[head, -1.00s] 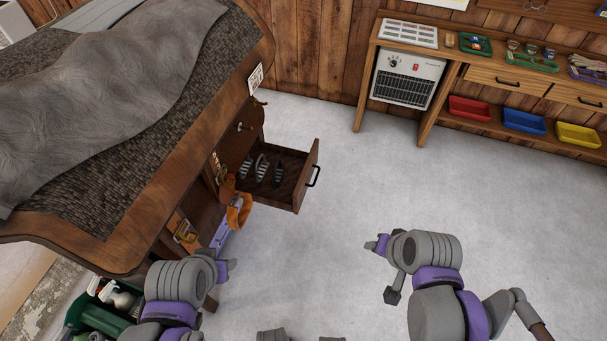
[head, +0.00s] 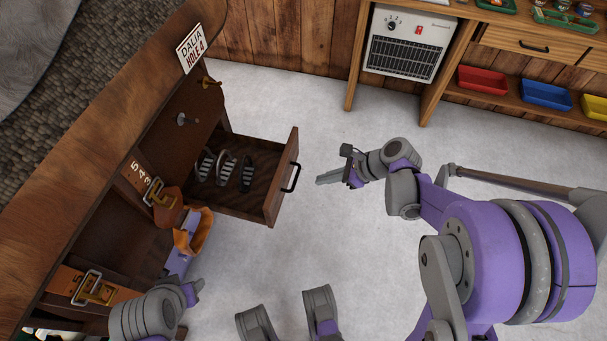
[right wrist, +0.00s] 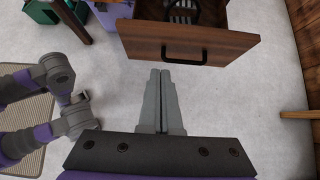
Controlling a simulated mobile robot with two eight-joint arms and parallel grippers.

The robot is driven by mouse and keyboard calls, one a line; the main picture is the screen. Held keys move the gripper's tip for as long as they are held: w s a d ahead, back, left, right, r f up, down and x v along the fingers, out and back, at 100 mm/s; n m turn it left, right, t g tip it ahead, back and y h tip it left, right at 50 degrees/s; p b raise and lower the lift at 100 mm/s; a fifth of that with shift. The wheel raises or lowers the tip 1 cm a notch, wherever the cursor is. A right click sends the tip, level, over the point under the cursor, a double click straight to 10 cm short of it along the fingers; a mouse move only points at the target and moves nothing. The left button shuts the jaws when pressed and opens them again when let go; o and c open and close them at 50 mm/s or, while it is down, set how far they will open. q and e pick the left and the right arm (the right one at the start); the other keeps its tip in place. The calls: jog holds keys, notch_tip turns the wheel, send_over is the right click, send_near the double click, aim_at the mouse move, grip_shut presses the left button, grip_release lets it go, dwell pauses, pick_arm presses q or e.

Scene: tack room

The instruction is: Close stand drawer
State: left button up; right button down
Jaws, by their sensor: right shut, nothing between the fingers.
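The stand drawer (head: 280,190) is pulled out from the dark wooden stand (head: 130,110). Several grey curved items (head: 226,168) lie in it. Its front with a black handle faces right in the head view and shows at the top of the right wrist view (right wrist: 188,45). My right gripper (head: 322,180) is shut and empty, to the right of the drawer front and apart from it; its fingers point at the front in the right wrist view (right wrist: 160,75).
An orange-and-brown strap (head: 192,232) hangs beside the stand near my left arm. A heater (head: 405,44) stands under the wooden bench at the back right, with red (head: 483,79) and blue (head: 546,94) trays on a shelf. The floor between is clear.

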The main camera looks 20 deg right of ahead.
aim_at(279, 183)
jog(key=shift+w+a+f+b, duration=0.5)
jog(key=shift+w+a+f, duration=0.5)
jog(key=shift+a, duration=0.45)
jog(key=shift+w+a+f+b, duration=0.55)
jog(key=shift+w+a+f, duration=0.5)
jog(key=shift+a, duration=0.4)
jog(key=shift+w+a+f+b, duration=0.5)
jog(key=shift+w+a+f, duration=0.5)
jog(key=shift+a, duration=0.45)
jog(key=shift+s+f, duration=0.1)
jog(key=shift+s, duration=0.05)
jog(key=shift+w+a, duration=0.25)
jog(key=shift+a, duration=0.2)
jog(key=w+a, duration=0.7)
jog(key=a, duration=0.3)
jog(key=w+a, duration=0.7)
jog(key=a, duration=0.4)
jog(key=shift+d, duration=0.15)
